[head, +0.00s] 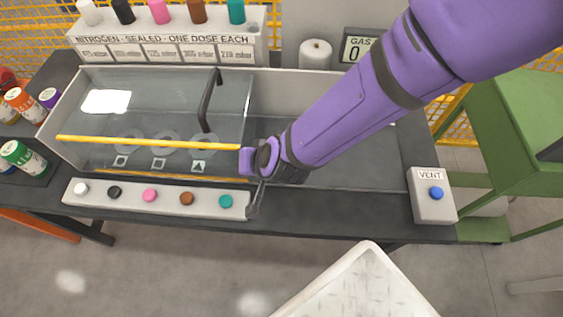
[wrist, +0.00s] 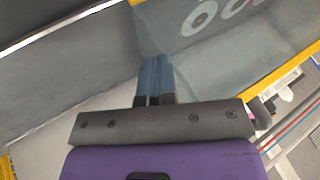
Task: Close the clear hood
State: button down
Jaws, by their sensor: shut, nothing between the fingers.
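The clear hood (head: 180,100) is a see-through panel with a yellow bar along its front and a black handle (head: 208,100) near its right edge. It lies over the left part of the pale trough (head: 340,80); the right part is uncovered. My gripper (head: 254,205) is shut and empty, beside the right end of the yellow bar and right of the handle. In the wrist view the blue fingers (wrist: 155,65) are together, near the hood's clear panel (wrist: 220,60). Whether they touch the hood, I cannot tell.
A strip of coloured buttons (head: 150,196) runs along the bench front. A VENT box (head: 433,197) stands at the right, a gas display (head: 358,47) behind. Capped bottles stand on the nitrogen rack (head: 165,45); jars (head: 22,158) sit at the left. A white tray (head: 355,290) is in front.

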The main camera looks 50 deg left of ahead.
aim_at(227, 163)
jog(key=shift+s+a, duration=0.85)
jog(key=shift+s, duration=0.15)
jog(key=shift+s+a, duration=0.8)
jog(key=shift+s, duration=0.2)
